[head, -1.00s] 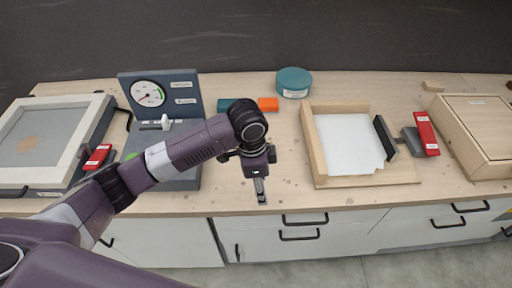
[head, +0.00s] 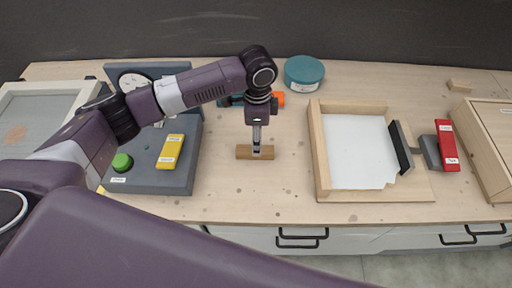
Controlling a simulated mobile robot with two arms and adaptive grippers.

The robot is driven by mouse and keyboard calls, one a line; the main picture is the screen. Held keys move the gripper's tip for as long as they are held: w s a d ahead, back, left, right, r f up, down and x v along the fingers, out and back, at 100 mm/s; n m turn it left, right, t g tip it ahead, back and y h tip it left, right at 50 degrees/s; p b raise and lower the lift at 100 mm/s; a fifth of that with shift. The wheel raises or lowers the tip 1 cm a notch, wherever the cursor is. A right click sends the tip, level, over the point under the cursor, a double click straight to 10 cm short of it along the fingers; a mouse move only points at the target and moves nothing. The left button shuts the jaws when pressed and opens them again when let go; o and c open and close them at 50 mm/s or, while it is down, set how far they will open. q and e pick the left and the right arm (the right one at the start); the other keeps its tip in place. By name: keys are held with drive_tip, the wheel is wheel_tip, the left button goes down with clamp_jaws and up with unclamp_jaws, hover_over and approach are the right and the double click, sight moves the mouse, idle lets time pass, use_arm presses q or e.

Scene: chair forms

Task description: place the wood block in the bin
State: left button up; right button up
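A small brown wood block (head: 243,152) lies on the workbench (head: 290,180), left of the wooden-sided tray. My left gripper (head: 257,152) points down at the middle of the block, with block showing on both sides of its fingers. I cannot tell whether the fingers are closed on it. The wooden-sided tray (head: 319,150) holds white sheets; I see nothing clearly marked as a bin. My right gripper is not in view.
A gauge panel (head: 184,73) with a green button (head: 122,162) and yellow block (head: 170,151) stands left. A teal round container (head: 304,72) and an orange block (head: 279,99) are behind. A red-handled piece (head: 446,145) and a wooden box (head: 490,150) are right.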

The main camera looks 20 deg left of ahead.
sight(243, 151)
use_arm(q)
drive_tip(key=f, duration=0.1)
drive_tip(key=f+p, duration=0.1)
drive_tip(key=f, duration=0.1)
drive_tip(key=shift+s+a+f, duration=0.15)
drive_tip(key=shift+a+f, duration=0.15)
drive_tip(key=shift+f, duration=0.75)
drive_tip(key=c, duration=0.4)
clamp_jaws()
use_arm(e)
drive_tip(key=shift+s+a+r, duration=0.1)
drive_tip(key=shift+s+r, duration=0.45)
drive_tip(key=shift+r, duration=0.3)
use_arm(q)
drive_tip(key=shift+r, duration=0.15)
